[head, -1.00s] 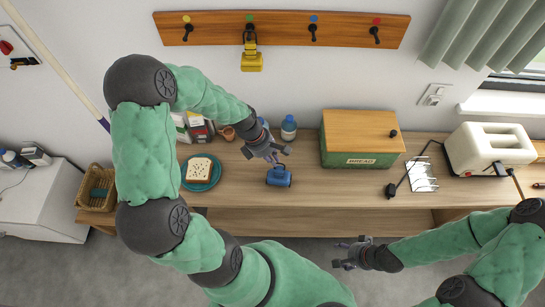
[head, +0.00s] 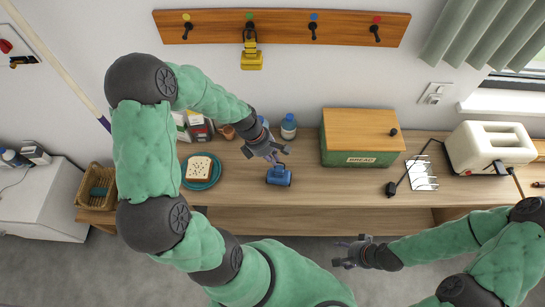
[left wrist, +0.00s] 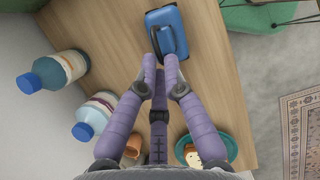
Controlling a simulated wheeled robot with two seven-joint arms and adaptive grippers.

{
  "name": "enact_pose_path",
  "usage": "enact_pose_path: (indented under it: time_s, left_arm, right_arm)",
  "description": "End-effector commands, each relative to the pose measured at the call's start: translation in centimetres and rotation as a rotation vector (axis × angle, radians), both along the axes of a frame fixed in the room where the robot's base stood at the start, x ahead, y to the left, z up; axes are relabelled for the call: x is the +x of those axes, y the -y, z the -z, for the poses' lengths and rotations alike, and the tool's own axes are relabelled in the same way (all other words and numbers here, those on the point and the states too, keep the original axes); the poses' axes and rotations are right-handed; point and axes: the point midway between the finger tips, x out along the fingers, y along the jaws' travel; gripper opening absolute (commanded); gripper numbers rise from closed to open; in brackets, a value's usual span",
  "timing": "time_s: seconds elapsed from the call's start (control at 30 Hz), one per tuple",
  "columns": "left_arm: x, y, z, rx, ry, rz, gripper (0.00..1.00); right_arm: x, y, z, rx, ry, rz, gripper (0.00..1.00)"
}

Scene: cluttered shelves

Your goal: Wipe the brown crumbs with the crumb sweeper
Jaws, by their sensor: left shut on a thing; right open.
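The blue crumb sweeper (head: 279,177) sits on the wooden counter, right of the plate. It also shows at the top of the left wrist view (left wrist: 168,28), with its handle toward my fingers. My left gripper (head: 279,158) reaches down from behind it and is shut on the handle. In the left wrist view its purple fingertips (left wrist: 161,60) lie at the handle. My right gripper (head: 343,254) is open and empty, in front of the counter. I cannot make out brown crumbs on the counter; only dark specks show on the bread slice (head: 199,167).
The bread slice lies on a teal plate (head: 187,184) to the left. Bottles (head: 289,127) and boxes stand behind. A green bread box (head: 362,158), wire rack (head: 423,176) and toaster (head: 489,148) stand to the right. The counter between sweeper and rack is mostly clear.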

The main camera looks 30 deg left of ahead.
Motion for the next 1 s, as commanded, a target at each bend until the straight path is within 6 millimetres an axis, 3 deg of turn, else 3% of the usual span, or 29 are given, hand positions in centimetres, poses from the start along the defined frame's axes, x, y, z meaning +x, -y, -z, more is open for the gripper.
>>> enact_pose_path:
  time_s: [0.73,1.0]
  left_arm:
    - [0.0,-0.1,0.8,0.000,0.000,-0.001,0.00]
    - [-0.8,-1.4,0.6,0.002,0.000,-0.003,0.00]
  right_arm:
    - [0.0,0.0,0.3,0.000,0.000,0.000,0.63]
    - [0.0,0.0,0.1,0.000,0.000,0.000,0.63]
